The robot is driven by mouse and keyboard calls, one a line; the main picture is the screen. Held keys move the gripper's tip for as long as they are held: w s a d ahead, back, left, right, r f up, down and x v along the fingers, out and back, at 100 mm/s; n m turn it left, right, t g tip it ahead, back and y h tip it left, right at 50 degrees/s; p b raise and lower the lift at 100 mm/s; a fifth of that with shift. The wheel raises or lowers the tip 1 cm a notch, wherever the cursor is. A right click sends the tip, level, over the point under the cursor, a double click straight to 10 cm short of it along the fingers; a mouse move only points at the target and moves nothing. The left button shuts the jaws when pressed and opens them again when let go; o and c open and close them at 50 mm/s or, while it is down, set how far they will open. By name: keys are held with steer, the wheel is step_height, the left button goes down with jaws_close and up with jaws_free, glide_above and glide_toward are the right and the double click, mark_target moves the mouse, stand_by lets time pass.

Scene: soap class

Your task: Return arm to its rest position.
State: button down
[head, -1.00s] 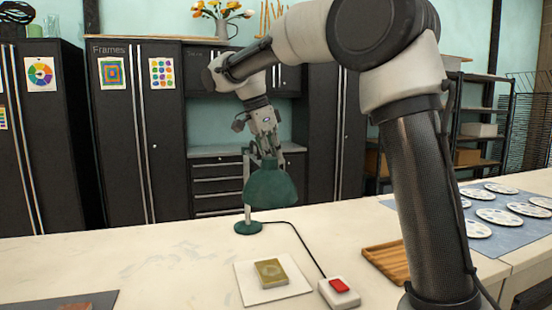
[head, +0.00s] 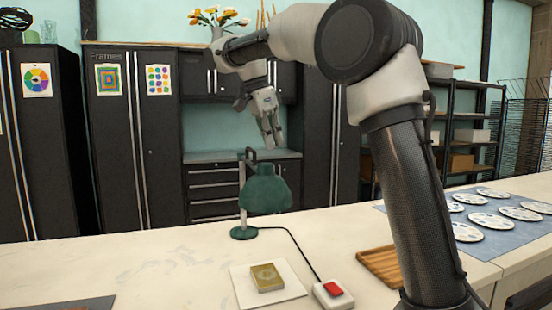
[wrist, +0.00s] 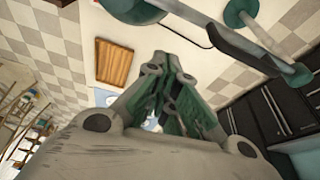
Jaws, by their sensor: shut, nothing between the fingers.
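My gripper (head: 271,136) hangs fingers down in the head view, above and beyond the green desk lamp (head: 266,190). Its fingers are together with nothing between them. In the wrist view the closed fingers (wrist: 165,85) fill the middle, and the lamp's arm and base (wrist: 240,12) lie at the upper right. My gripper looks apart from the lamp in the head view. My arm rises at the right and reaches left across the top of the picture.
On the pale table (head: 150,265) are a soap bar (head: 267,278) on a white sheet (head: 242,291), a white switch box with a red button (head: 333,291) and a wooden board (head: 380,266). White palettes (head: 490,219) lie at the right. Dark cabinets (head: 138,150) stand behind.

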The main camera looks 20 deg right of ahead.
steer(key=s+d+f+n+t+y, duration=0.1)
steer(key=s+d+f+n, duration=0.1)
steer(key=s+d+n, duration=0.45)
steer(key=s+d+f+n+t+y, duration=0.1)
steer(key=s+d+f+n, duration=0.15)
steer(key=s, duration=0.65)
steer(key=s+d+f+n+t+y, duration=0.1)
steer(key=s+d+f+n+t, duration=0.1)
steer(key=s+f+n, duration=0.5)
steer(key=s+d+f, duration=0.1)
steer(key=s+f, duration=0.5)
steer(key=s, duration=0.2)
steer(key=shift+d+n+y, duration=0.15)
steer(key=shift+n+y, duration=0.15)
steer(key=shift+n, duration=0.1)
